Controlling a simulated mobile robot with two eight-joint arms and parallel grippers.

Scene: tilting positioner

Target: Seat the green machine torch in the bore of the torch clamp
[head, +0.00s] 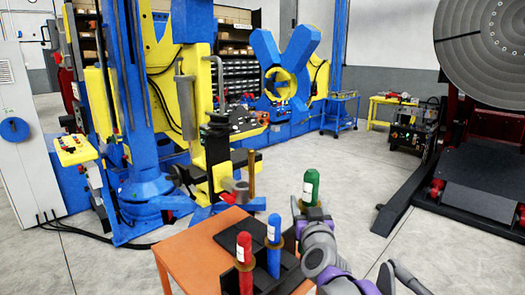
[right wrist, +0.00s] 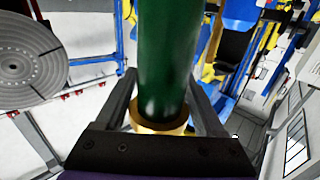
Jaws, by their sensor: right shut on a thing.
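The green machine torch (head: 311,187) stands about upright in my right gripper (head: 309,212), to the right of the orange table. In the right wrist view the green torch (right wrist: 165,60) rises between the two dark fingers, with its brass collar (right wrist: 160,126) low between them. My right gripper is shut on it. A small grey clamp-like part (head: 238,187) sits at the foot of the yellow and black arm, behind the table and left of the torch. I cannot tell for sure that it is the torch clamp, and its bore is not clear. My left gripper is not in view.
A red torch (head: 244,262) and a blue torch (head: 273,245) stand in a dark rack on the orange table (head: 190,250). The blue and yellow column machine (head: 135,110) stands behind on the left. A large round positioner plate (head: 490,50) is at right. Floor between is clear.

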